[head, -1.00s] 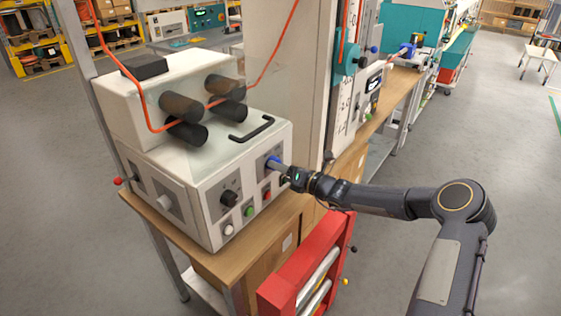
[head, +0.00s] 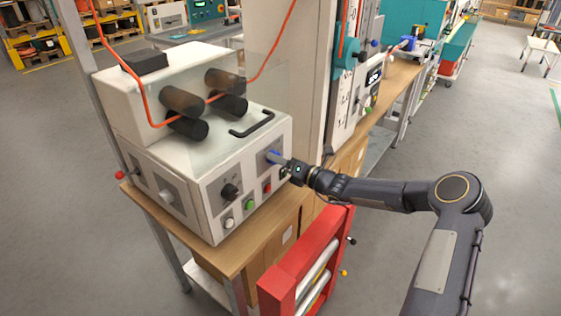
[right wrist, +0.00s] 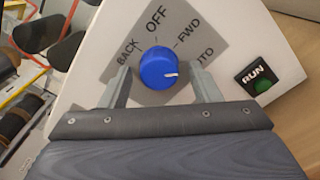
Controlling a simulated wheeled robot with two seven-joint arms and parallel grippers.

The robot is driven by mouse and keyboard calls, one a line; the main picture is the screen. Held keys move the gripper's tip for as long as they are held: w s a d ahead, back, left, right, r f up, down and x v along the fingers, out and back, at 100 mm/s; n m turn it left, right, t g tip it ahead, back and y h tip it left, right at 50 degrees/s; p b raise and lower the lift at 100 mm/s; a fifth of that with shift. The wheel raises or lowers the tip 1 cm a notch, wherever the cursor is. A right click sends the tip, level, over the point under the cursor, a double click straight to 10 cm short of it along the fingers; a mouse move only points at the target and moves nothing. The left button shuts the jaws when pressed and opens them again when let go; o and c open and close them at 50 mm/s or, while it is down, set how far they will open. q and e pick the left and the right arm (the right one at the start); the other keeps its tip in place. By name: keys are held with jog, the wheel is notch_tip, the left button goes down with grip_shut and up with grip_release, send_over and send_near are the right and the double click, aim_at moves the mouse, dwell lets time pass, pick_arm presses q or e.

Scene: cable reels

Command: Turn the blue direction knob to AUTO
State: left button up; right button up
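The blue direction knob (right wrist: 160,69) sits on a grey label plate (right wrist: 150,30) marked BACK, OFF, FWD and a partly covered word ending in "TO". The knob's white mark points right, toward the side of that last word. In the head view the knob (head: 273,156) is on the front of the white machine (head: 215,180). My right gripper (right wrist: 160,80) has one finger on each side of the knob, with gaps visible on both sides, so it is open. In the head view my right gripper (head: 283,161) is close against the knob. My left gripper is out of view.
The machine also carries a black knob (head: 230,191), a green button (head: 249,204) and a red button (head: 267,187). It stands on a wooden bench (head: 245,240). A red frame with rollers (head: 300,262) stands in front. Open floor lies to the right.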

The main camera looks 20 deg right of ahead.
jog(key=b+v, duration=0.1)
jog(key=v, duration=0.6)
jog(key=shift+s+d+b, duration=0.25)
jog(key=shift+s+b, duration=0.05)
dwell(0.3)
